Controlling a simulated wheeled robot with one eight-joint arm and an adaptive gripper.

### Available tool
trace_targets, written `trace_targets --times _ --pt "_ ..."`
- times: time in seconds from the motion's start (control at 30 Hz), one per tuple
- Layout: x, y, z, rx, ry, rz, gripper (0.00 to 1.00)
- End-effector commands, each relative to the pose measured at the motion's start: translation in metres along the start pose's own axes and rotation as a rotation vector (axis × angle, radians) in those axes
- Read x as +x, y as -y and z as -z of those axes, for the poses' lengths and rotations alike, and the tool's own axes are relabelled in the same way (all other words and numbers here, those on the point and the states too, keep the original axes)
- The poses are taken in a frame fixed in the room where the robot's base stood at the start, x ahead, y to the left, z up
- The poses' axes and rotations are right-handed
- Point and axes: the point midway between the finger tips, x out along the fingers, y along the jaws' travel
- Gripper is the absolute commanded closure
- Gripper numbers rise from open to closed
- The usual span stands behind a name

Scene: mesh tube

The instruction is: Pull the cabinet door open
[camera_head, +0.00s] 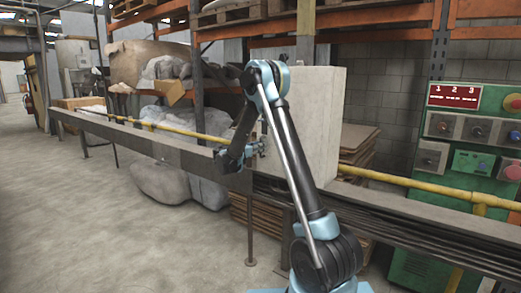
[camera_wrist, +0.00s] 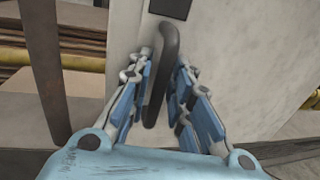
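The cabinet (camera_head: 318,115) is a pale, stained box behind my arm in the head view. Its surface (camera_wrist: 240,50) fills much of the wrist view. A dark, curved bar handle (camera_wrist: 168,45) stands out from this surface below a small dark square plate. My gripper (camera_wrist: 164,60) has one finger on each side of the handle. A gap shows between the left fingertip and the bar; the right fingertip is close to it, and I cannot tell if they touch. In the head view my gripper (camera_head: 258,147) is at the cabinet's left side, and the handle is hard to make out. No door gap shows.
A green control panel (camera_head: 470,150) stands at the right. Stacked brown sheets (camera_head: 357,143) lie beside the cabinet. The floor at the left is clear.

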Motion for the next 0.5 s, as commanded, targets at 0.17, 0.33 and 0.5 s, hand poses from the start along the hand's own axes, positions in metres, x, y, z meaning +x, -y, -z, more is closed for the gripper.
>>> trace_targets --times 0.17,0.33,0.5 --pt "0.0026 0.0001 0.0000 0.000 0.000 0.000 0.81" --pt "0.0024 0.0000 0.0000 0.000 0.000 0.000 0.85" --pt "0.0023 -0.0001 -0.0001 0.000 0.000 0.000 1.00"
